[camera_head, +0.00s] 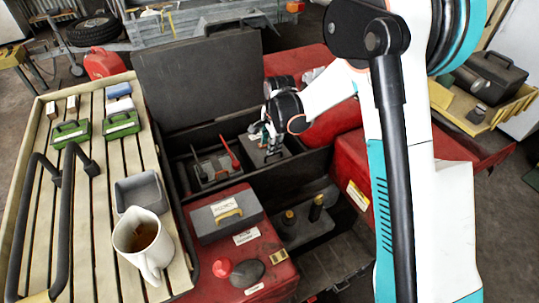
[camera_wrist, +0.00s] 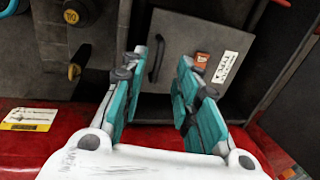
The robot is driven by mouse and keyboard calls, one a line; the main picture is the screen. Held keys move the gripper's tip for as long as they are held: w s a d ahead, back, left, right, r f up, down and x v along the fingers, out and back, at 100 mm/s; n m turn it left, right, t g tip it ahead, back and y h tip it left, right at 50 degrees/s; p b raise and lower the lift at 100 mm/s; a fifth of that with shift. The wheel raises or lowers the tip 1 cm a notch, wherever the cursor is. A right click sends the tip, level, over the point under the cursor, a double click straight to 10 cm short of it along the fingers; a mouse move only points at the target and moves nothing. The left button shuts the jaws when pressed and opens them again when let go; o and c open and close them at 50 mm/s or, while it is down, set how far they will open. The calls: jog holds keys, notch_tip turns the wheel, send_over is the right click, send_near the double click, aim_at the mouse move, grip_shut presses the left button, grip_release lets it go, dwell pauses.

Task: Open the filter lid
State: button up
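A grey square lid (camera_wrist: 185,35) with a dark bar handle (camera_wrist: 157,58) lies below my gripper in the wrist view. It carries a small orange block and a white label (camera_wrist: 226,67), whose text I cannot read. The lid also shows in the head view (camera_head: 257,157), set in a compartment of the black box and partly hidden by my gripper (camera_head: 267,137). The lid looks shut. My gripper (camera_wrist: 161,60) is open, its teal fingers apart with the handle seen between their tips. I cannot tell whether they touch it.
The open black box (camera_head: 155,120) has its raised lid behind. A grey case with a yellow handle (camera_head: 224,213) sits on red metal in front. A mug (camera_head: 143,243), a grey tray (camera_head: 141,192) and green boxes (camera_head: 121,124) stand on the slatted rack at left.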

jog(key=f, duration=0.2)
jog(key=f+b, duration=0.1)
jog(key=f, duration=0.1)
jog(key=w+f, duration=0.1)
jog(key=shift+a+f+b, duration=0.25)
jog(key=shift+f+b, duration=0.05)
jog(key=shift+f, duration=0.1)
grip_shut()
